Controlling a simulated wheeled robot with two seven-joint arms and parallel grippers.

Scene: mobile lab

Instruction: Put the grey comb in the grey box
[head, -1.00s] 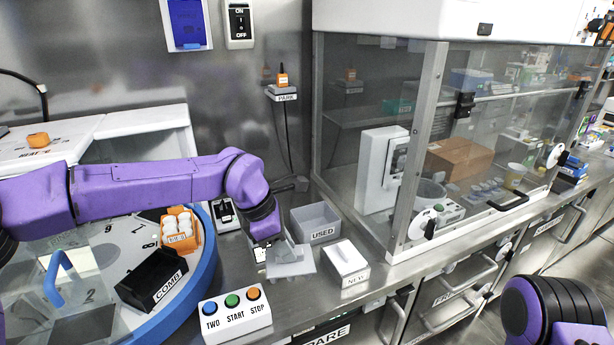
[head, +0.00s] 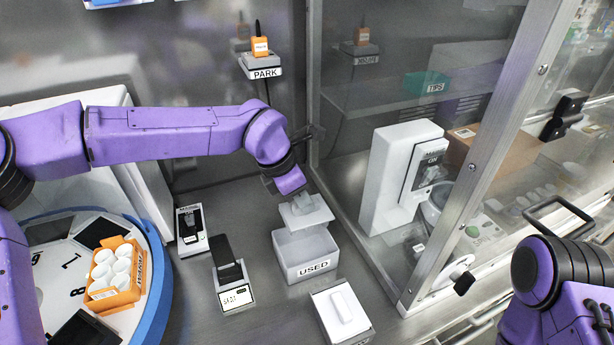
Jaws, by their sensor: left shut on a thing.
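The grey comb (head: 307,220) is a pale flat piece with a raised grip on top. My left gripper (head: 298,201), reaching in from the left, is shut on that grip and partly hides it. The grey box (head: 305,270) is an open-topped bin labelled USED on the steel bench. The comb is over the box's back part, seemingly above the rim; its exact height is hard to tell. The right arm shows at the lower right, but its gripper is out of frame.
A white box (head: 342,314) stands in front of the grey box. A small device with a dark top (head: 231,275) stands to its left. The glass-fronted cabinet's metal post (head: 490,150) rises at the right. An orange rack of white tubes (head: 115,277) sits on the round carousel.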

